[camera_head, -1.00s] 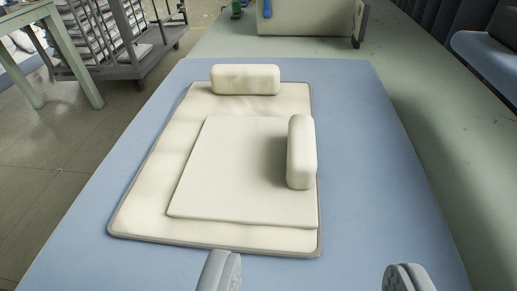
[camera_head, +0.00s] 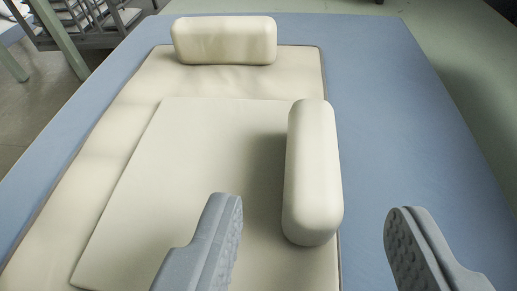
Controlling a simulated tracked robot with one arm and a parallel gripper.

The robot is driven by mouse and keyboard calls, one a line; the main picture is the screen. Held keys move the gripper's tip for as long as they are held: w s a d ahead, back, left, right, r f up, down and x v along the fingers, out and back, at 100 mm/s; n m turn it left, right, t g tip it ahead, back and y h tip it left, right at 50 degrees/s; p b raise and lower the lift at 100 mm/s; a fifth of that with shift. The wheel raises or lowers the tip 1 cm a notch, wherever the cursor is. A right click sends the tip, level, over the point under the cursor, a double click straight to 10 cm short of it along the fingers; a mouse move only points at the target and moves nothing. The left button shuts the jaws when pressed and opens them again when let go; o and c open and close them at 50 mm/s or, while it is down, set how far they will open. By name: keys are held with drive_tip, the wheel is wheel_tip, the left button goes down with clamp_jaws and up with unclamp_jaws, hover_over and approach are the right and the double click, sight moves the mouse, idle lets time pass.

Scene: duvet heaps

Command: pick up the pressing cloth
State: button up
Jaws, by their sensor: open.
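A flat, cream, square piece (camera_head: 190,150), which looks like the pressing cloth, lies on a larger cream pad (camera_head: 90,175) with a dark edge. A cream bolster (camera_head: 312,165) rests on the cloth's right edge, its long side running near to far. My gripper (camera_head: 315,218) is open and empty, with its fingers wide apart in the near part of the view. The left finger shows over the cloth, and the right finger shows over the blue table right of the pad. The bolster's near end appears between the fingers. The left finger hides part of the cloth's near area.
A second cream bolster (camera_head: 225,40) lies crosswise at the pad's far end. The blue table top (camera_head: 410,120) is bare on the right. A grey rack (camera_head: 85,20) stands beyond the table at the far left, and green floor or surface shows at the far right.

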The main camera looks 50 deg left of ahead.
clamp_jaws()
